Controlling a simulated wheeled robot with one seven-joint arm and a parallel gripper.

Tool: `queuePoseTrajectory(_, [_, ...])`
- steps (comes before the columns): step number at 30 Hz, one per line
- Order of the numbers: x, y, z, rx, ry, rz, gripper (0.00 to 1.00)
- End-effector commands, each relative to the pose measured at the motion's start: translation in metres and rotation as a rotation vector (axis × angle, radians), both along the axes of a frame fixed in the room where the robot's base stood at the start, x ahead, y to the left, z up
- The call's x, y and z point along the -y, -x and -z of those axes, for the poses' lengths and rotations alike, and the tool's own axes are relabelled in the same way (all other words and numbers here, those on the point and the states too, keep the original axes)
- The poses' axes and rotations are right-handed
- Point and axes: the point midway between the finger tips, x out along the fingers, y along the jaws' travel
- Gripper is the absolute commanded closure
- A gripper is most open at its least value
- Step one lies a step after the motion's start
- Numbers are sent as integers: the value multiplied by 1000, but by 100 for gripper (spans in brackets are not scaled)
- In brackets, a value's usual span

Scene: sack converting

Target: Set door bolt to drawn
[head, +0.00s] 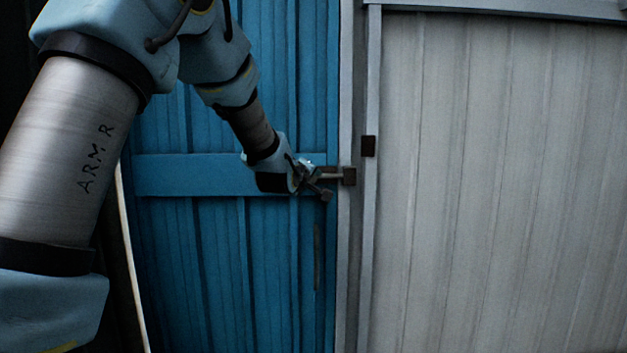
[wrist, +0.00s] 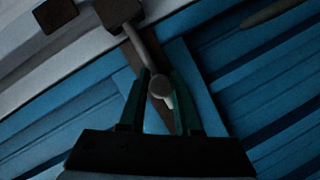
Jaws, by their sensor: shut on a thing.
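The blue door (head: 220,235) carries a door bolt (head: 333,177) on its crossbar at the right edge. The bolt's grey rod reaches a dark brown keeper block (head: 349,176) on the pale door post. In the wrist view the rod (wrist: 148,45) runs up to the same keeper block (wrist: 118,12), over a brown backing plate. My gripper (head: 318,180) is at the bolt's handle end. In the wrist view my gripper (wrist: 160,76) is shut on the bolt's round knob (wrist: 160,88), with one finger on each side. The fingers hide part of the bolt in the head view.
A second dark block (head: 368,146) sits on the frame to the right of the post. A long grey pull handle (head: 317,257) is on the door below the bolt. A pale plank wall (head: 490,180) fills the right side.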

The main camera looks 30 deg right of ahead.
Motion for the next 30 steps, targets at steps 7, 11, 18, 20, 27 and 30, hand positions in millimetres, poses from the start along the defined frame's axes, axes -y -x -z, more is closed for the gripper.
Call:
queuePoseTrajectory(7, [-34, -18, 4, -2, -1, -12, 100])
queuePoseTrajectory(11, [-40, -20, 3, -3, -3, -10, 100])
queuePoseTrajectory(18, [-41, -21, 2, -3, -4, -11, 100])
queuePoseTrajectory(20, [-41, -21, 2, -3, -3, -12, 67])
queuePoseTrajectory(27, [-40, -20, 1, 0, -2, -9, 40])
queuePoseTrajectory(30, [-39, -19, 1, 0, -1, -8, 40])
